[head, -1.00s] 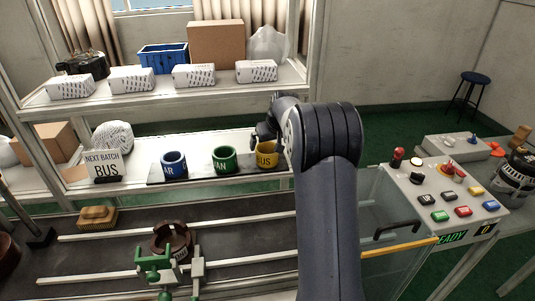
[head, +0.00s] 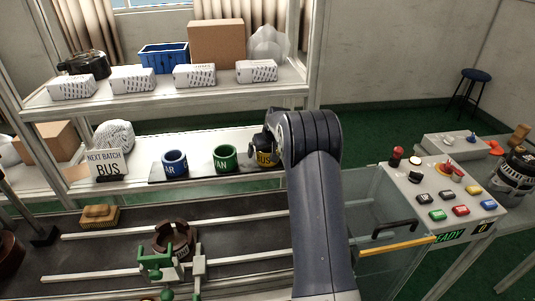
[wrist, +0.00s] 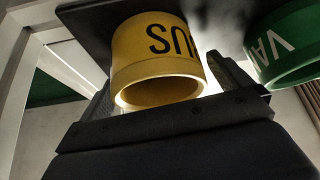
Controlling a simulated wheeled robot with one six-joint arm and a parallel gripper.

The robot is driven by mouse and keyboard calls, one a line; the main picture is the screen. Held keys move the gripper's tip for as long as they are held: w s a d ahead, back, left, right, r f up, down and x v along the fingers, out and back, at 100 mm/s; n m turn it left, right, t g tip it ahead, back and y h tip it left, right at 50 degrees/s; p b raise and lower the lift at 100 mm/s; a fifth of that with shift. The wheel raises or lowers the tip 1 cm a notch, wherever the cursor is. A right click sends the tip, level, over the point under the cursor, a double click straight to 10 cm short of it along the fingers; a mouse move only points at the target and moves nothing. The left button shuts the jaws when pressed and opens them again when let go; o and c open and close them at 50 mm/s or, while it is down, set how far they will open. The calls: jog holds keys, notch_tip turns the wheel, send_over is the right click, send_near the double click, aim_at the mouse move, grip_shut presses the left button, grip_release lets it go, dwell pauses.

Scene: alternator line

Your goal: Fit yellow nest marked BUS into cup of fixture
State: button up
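The yellow nest marked BUS (head: 264,159) stands at the right end of a dark board on the shelf. In the wrist view, the yellow nest (wrist: 158,62) shows its open end, with the lettering upside down. My gripper (wrist: 168,92) is open, with one finger on each side of the nest; a bright gap shows by the right finger. In the head view, my gripper (head: 266,143) is at the nest and partly covers it. The fixture, with a brown round cup (head: 172,236) and green clamp (head: 155,262), stands on the dark conveyor at lower left.
The green VAN nest (head: 226,158) and blue nest (head: 174,164) stand left of the yellow one on the dark board (head: 200,175). A NEXT BATCH BUS sign (head: 106,165) is farther left. White boxes line the shelf above. A button panel (head: 445,190) is at right.

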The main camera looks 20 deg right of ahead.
jog(key=c, duration=1)
jog(key=shift+r, duration=0.1)
